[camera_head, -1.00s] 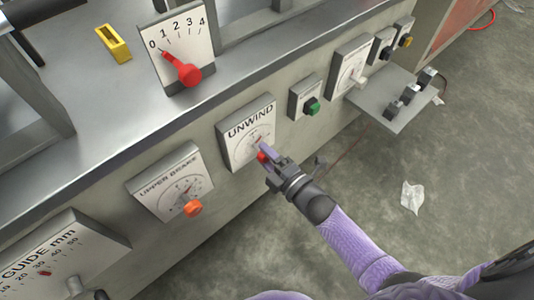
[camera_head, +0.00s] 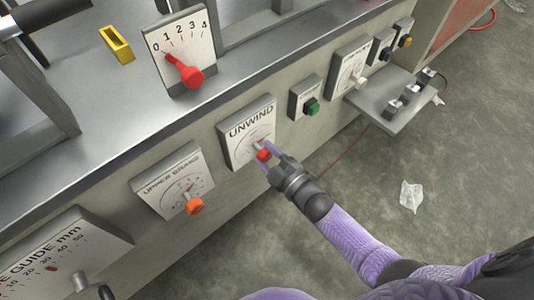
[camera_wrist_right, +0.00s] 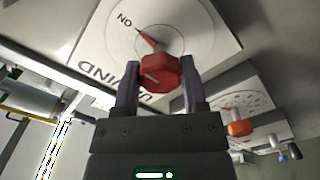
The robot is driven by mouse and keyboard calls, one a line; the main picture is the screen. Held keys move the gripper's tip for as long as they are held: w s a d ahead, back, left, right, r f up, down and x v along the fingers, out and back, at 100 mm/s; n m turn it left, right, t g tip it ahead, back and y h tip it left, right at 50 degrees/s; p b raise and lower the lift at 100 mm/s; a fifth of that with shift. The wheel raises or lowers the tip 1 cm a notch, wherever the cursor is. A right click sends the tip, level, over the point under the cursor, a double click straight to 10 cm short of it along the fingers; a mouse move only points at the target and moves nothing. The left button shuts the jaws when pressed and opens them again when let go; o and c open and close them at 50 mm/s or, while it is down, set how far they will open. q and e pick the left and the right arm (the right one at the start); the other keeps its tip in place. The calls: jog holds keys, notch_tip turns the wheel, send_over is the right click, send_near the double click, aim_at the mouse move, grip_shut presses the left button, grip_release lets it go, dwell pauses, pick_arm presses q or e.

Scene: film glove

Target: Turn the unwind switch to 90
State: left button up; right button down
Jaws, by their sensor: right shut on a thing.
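The unwind switch is a red knob on a white panel (camera_head: 238,131) labelled UNWIND, on the front of the machine. My right gripper (camera_head: 266,158) comes from the lower right and is shut on the red knob (camera_head: 263,154). In the right wrist view the faceted red knob (camera_wrist_right: 160,73) sits between the two purple fingers (camera_wrist_right: 159,92). The red pointer (camera_wrist_right: 148,39) points to the upper left of that view, near the "ON" mark, which shows upside down. The fingers hide part of the panel there. The left gripper is out of sight.
The upper brake panel (camera_head: 160,178) with an orange knob (camera_head: 195,205) is to the left. A green-button box (camera_head: 304,98) is to the right. A small shelf (camera_head: 385,93) juts out further right. A red lever (camera_head: 190,75) stands above. The floor below is mostly clear.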

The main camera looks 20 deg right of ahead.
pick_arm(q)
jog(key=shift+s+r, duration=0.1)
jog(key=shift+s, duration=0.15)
pick_arm(e)
jog(key=shift+c, duration=0.7)
grip_release()
pick_arm(q)
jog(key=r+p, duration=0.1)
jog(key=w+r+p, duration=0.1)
jog(key=p, duration=0.1)
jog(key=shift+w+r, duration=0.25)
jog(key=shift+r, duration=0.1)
pick_arm(e)
jog(key=v, duration=1)
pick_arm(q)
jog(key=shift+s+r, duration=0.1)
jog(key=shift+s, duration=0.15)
